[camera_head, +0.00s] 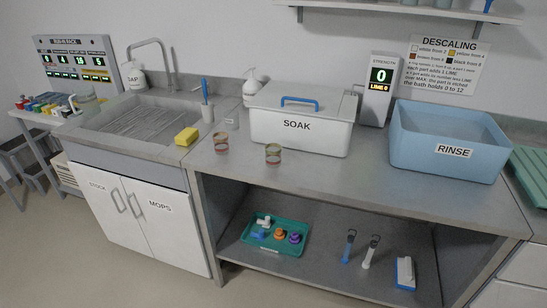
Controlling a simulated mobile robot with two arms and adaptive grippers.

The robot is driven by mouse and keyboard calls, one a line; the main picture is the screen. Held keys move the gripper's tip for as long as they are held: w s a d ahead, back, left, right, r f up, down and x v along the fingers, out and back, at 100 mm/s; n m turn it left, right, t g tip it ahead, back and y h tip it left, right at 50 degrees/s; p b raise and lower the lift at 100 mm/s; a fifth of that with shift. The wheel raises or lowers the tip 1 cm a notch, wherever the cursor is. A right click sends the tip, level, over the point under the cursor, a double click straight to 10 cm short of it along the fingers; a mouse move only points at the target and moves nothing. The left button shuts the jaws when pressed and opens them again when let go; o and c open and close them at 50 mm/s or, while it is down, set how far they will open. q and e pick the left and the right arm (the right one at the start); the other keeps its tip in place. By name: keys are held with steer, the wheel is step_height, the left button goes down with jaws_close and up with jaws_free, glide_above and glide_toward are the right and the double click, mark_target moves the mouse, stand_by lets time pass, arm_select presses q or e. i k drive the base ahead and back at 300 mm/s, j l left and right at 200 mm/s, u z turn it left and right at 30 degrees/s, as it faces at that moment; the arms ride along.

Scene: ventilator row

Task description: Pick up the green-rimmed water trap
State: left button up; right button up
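Two small see-through cups that look like water traps stand upright on the steel counter in front of the SOAK bath. The nearer one (273,154) seems to have a greenish rim with a reddish band below. The other one (221,141), to its left, looks more brownish red. They stand apart from each other, and both are too small for me to be sure of the rim colours. Neither of my grippers is in view.
The white SOAK bath (297,141) with a blue-handled lid stands behind the traps. A yellow sponge (187,137) lies at the sink's edge to the left. The blue RINSE tub (445,151) stands at the right. The counter before the SOAK bath is mostly clear.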

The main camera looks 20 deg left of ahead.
mark_target(272, 150)
steer(key=i+l+u, duration=0.35)
steer(key=i+l, duration=0.5)
steer(key=l, duration=0.05)
